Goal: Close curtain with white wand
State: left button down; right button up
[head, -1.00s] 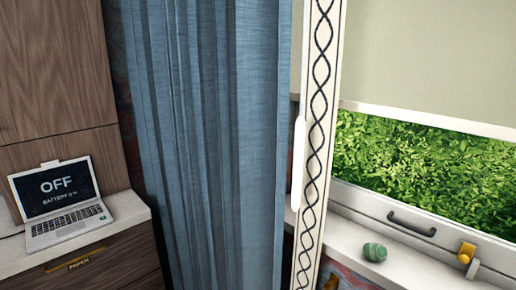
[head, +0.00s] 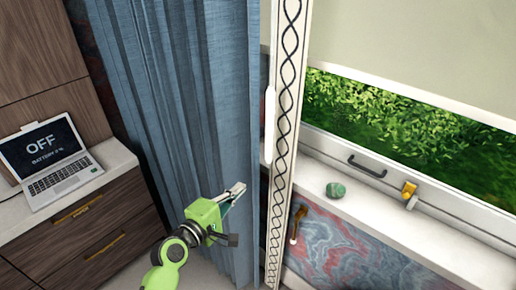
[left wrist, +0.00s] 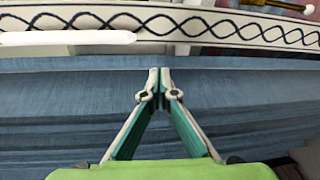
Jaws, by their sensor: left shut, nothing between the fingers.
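The blue curtain (head: 190,120) hangs in folds from the top of the head view and also fills much of the left wrist view (left wrist: 60,110). The white wand (head: 269,125) hangs upright along the curtain's right edge, beside a white strip with a black braided pattern (head: 284,130). In the left wrist view the wand (left wrist: 65,38) lies across the upper left, in front of the strip. My left gripper (head: 238,190) is shut and empty in front of the curtain, lower than the wand and left of it, apart from it. My right gripper is not in view.
A laptop (head: 50,165) stands on a drawer cabinet (head: 90,225) at left.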

pick_arm(q)
notch_tip(320, 180, up, 5)
jog(key=p+x, duration=0.2)
jog(key=x, duration=0.8)
jog(key=shift+d+r+t+h, duration=0.2)
jog(key=shift+d+t+h, duration=0.1)
jog(key=shift+d, duration=0.05)
